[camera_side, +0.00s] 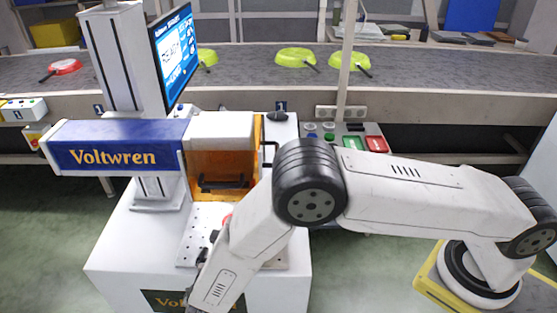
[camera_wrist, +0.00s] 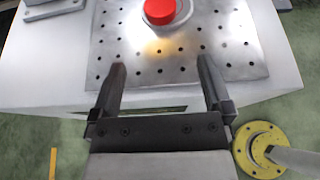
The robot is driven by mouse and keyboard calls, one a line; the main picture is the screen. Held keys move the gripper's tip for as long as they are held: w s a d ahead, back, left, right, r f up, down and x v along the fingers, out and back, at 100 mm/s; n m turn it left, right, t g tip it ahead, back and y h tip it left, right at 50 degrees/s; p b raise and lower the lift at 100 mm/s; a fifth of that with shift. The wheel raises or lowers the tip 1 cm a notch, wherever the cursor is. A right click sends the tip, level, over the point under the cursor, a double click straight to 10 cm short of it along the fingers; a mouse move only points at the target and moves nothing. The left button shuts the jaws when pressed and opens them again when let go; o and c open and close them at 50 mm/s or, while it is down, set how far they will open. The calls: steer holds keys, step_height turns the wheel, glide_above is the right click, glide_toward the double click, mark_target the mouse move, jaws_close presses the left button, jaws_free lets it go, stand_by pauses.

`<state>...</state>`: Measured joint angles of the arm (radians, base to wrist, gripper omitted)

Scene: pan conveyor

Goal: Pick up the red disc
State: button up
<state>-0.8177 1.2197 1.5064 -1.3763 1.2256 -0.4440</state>
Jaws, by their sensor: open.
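The red disc (camera_wrist: 160,11) sits on a round grey seat on the perforated metal plate (camera_wrist: 120,50), at the top of the wrist view. In the side view only a small red edge of it (camera_side: 227,219) shows, mostly hidden behind my arm. My gripper (camera_wrist: 161,72) is open and empty, its two dark fingers apart. In the wrist view the disc lies beyond the fingertips, between their lines, and nothing touches it. In the side view the gripper's fingers are hidden at the bottom, behind my forearm.
The plate lies on a white machine cabinet (camera_side: 130,255) with a blue "Voltwren" head (camera_side: 115,147) and an orange housing (camera_side: 223,172) behind it. A monitor (camera_side: 174,57) stands above. A conveyor (camera_side: 250,60) behind carries a red pan (camera_side: 65,66) and several yellow-green pans (camera_side: 295,57).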

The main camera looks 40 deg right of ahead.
step_height(320, 180, down, 5)
steer(key=shift+f, duration=0.1)
steer(key=shift+w+d, duration=3.2)
